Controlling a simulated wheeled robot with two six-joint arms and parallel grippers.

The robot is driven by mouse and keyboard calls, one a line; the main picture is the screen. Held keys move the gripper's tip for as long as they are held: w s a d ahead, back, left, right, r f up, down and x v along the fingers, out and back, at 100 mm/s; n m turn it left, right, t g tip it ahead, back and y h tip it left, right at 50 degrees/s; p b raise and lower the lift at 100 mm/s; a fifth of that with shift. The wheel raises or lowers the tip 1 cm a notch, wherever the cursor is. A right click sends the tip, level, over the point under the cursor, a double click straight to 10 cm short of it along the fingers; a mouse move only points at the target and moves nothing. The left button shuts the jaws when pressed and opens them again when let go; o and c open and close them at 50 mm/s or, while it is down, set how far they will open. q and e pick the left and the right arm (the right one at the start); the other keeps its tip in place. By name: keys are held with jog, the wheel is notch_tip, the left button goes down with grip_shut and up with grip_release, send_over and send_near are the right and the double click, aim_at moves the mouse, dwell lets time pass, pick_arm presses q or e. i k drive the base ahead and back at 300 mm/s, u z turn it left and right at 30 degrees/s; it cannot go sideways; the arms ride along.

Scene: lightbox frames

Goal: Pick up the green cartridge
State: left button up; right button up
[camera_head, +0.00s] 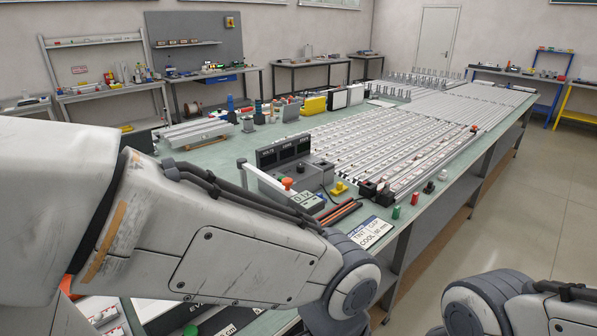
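A small green cartridge (396,212) stands upright on the near right edge of the green-topped bench (408,235). A red cartridge (415,198), a black one (428,187) and a white one (442,175) stand in a row behind it toward the right. Another small green piece (190,330) shows at the bottom edge of the view, partly cut off. My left arm crosses the foreground from the left, and my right arm shows at the bottom right. Neither gripper is in view.
A printed card (370,232) lies left of the green cartridge. A grey device with a display (285,150), a yellow piece (339,189) and black blocks (375,190) stand nearby. Long rows of light strips (400,140) fill the bench beyond. Open floor (520,215) lies to the right.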

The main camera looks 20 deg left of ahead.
aim_at(397, 209)
jog(key=z, duration=1.05)
jog(key=i, duration=2.05)
jog(key=u, duration=2.55)
